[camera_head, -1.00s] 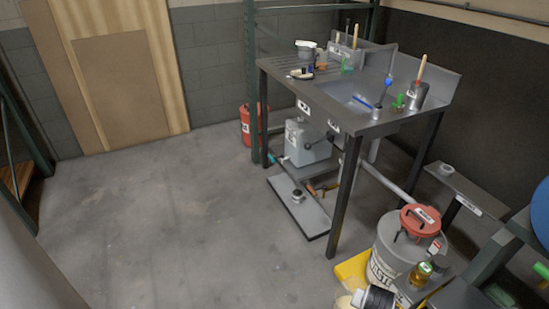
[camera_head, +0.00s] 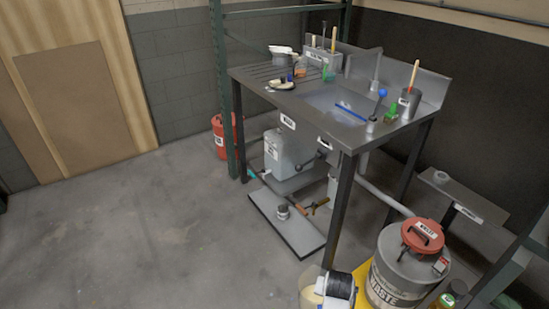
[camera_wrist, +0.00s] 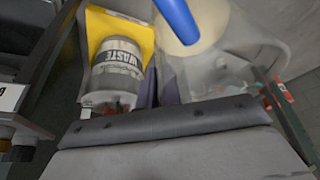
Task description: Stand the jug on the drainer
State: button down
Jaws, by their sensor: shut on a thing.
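The jug (camera_head: 310,286) is a pale, see-through vessel at the bottom edge of the head view, partly cut off. It also shows in the wrist view (camera_wrist: 235,65), large and close, with a cream patch at its far end. My gripper (camera_head: 341,289) is beside the jug in the head view and shut on it. In the wrist view its dark fingers (camera_wrist: 161,87) lie at the jug's left side; the exact contact is hard to see. The drainer (camera_head: 262,73) is the ridged left part of the grey sink top.
On or beside the drainer stand a grey pot (camera_head: 282,53), a dark-and-white dish (camera_head: 281,85) and small coloured items. The basin (camera_head: 335,103) is to its right. A waste drum (camera_head: 398,270) with a red lid stands at lower right. The floor at left is clear.

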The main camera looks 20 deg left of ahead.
aim_at(269, 77)
jog(key=i+j, duration=0.25)
jog(key=j, duration=0.2)
jog(key=i+j, duration=0.25)
jog(key=j, duration=0.15)
jog(key=i+j, duration=0.25)
jog(key=j, duration=0.2)
jog(key=i+j, duration=0.25)
jog(key=j, duration=0.2)
jog(key=i+j, duration=0.25)
jog(key=j, duration=0.15)
jog(key=i+j, duration=0.25)
jog(key=j, duration=0.2)
